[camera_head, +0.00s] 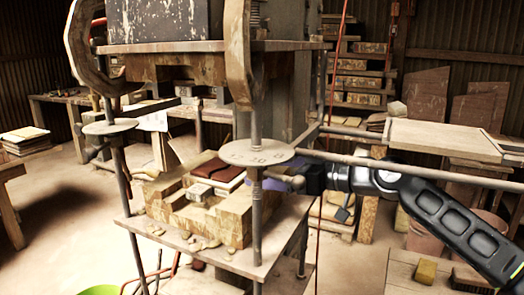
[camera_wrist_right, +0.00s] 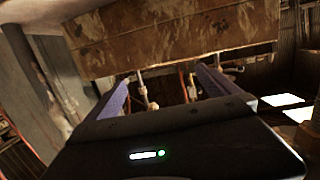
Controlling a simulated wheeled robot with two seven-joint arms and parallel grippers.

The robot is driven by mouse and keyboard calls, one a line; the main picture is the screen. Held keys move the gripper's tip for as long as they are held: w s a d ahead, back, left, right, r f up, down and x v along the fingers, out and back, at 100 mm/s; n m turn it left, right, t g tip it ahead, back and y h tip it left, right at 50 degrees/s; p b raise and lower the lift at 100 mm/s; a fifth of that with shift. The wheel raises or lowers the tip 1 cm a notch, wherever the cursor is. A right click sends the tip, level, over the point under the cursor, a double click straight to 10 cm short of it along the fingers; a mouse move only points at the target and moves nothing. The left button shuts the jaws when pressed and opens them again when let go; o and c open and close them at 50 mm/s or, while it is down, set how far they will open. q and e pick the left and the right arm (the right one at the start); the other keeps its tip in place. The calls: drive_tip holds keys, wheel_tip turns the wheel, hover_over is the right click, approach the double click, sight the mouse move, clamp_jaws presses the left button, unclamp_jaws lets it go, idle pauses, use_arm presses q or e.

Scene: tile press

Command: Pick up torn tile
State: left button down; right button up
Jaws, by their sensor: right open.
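A reddish-brown tile (camera_head: 212,168) lies on the wooden mould block (camera_head: 230,215) in the press; I cannot make out a tear at this size. My right gripper (camera_head: 280,181) comes in from the right, behind the round dial plate, with its purple fingers pointing left toward the mould. It is just right of the tile, apart from it as far as I can tell. In the right wrist view its two purple fingers (camera_wrist_right: 162,92) are spread with nothing seen held between them. The tile cannot be made out in that view. My left gripper is not in view.
The press's round dial plate (camera_head: 256,153) and posts stand close in front of my right gripper. A worn wooden block (camera_wrist_right: 170,38) spans the top of the wrist view. A bench board (camera_head: 445,138) lies at the right. A green bucket (camera_head: 99,290) shows at the bottom left.

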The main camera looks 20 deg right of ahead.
sight(224, 175)
drive_tip(key=shift+a+r+n+y, duration=0.25)
drive_tip(key=shift+a+n+y, duration=0.15)
drive_tip(key=shift+a, duration=0.65)
drive_tip(key=shift+w+a+f+g, duration=0.1)
drive_tip(key=shift+w+a+g, duration=0.1)
drive_tip(key=shift+a+g, duration=0.15)
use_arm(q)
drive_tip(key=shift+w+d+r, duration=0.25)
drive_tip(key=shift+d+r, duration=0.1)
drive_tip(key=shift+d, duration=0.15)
use_arm(e)
drive_tip(key=shift+s, duration=0.1)
